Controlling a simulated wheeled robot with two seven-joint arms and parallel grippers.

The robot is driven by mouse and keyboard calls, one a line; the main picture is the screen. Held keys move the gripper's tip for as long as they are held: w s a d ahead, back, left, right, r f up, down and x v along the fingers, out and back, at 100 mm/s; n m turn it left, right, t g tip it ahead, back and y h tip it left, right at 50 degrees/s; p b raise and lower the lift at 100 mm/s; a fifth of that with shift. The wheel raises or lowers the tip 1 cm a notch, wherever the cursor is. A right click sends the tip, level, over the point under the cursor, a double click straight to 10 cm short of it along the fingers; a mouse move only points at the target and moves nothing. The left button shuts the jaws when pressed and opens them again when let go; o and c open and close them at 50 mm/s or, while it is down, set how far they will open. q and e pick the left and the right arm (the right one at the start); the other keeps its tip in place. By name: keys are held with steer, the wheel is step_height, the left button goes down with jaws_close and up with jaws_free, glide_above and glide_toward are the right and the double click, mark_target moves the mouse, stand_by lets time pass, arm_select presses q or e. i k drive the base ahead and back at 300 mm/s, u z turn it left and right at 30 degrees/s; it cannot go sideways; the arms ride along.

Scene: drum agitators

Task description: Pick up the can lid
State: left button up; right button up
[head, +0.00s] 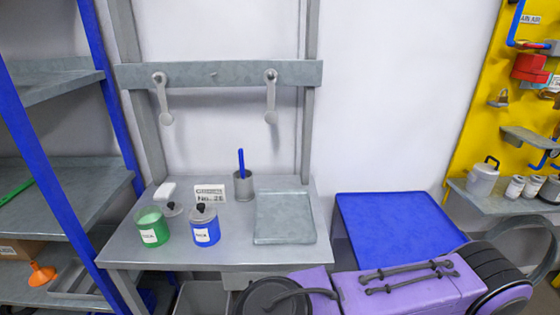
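A small grey lid with a dark knob (173,209) lies on the grey metal bench, just right of the green can. The green can (150,228) has a white label and its top is open, showing pale green contents. A blue can (204,226) with a white label stands to its right. A lid with a black knob (202,213) sits on the blue can. Neither gripper shows in the head view, so I cannot see whether they are open or shut.
The bench (240,252) also holds a white block (165,191), a small sign (210,193), a grey cup with a blue stick (243,187) and a grey tray (285,218). A blue-topped table (395,232) stands right. Shelving with blue posts (50,170) stands left.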

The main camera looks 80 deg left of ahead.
mark_target(173, 209)
steer(key=z, duration=0.1)
steer(key=k, duration=1.6)
steer(key=u, duration=0.8)
